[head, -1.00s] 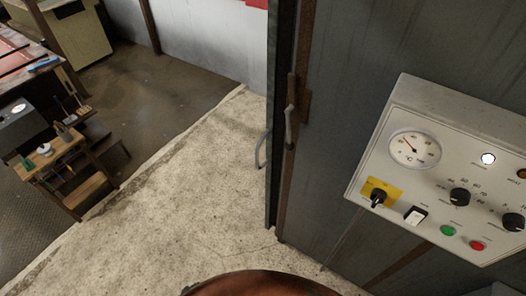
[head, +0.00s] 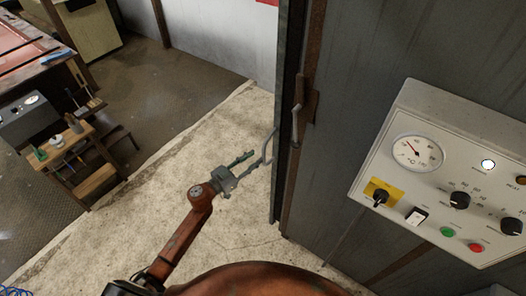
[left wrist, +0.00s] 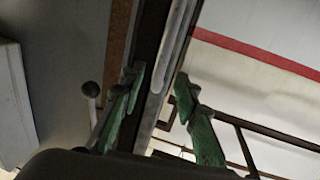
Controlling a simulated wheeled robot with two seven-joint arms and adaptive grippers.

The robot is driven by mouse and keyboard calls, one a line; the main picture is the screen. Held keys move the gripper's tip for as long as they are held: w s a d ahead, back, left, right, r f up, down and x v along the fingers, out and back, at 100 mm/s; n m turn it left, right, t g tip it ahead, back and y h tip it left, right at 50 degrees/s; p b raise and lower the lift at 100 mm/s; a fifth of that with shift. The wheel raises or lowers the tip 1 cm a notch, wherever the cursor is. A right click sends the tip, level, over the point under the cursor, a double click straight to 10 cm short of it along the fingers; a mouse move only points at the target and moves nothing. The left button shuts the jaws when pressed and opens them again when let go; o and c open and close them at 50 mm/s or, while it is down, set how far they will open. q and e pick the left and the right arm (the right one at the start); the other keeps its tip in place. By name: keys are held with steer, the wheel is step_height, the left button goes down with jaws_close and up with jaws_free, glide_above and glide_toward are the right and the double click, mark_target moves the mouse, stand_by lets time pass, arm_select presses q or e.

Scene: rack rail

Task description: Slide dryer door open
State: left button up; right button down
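The dryer door (head: 279,180) stands edge-on as a tall dark grey panel right of centre in the head view. A thin grey bar handle (head: 270,140) sticks out from its left side. My left gripper (head: 252,158) is open at the handle, with green fingers spread. In the left wrist view, the fingers (left wrist: 158,78) stand either side of a pale vertical bar (left wrist: 178,35), which looks like the handle. I cannot tell whether either finger touches it. My right gripper is in neither view.
A control panel (head: 408,180) with a gauge, knobs and buttons juts out at the right. A lever (head: 296,124) sits on the rusty upright beside the door. A small wooden stand with tools (head: 75,140) is at the left. The pale floor (head: 225,240) is clear.

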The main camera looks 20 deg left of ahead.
mark_target(263, 150)
arm_select(q)
steer(key=x, duration=0.6)
jaws_close()
stand_by(0.3)
stand_by(0.4)
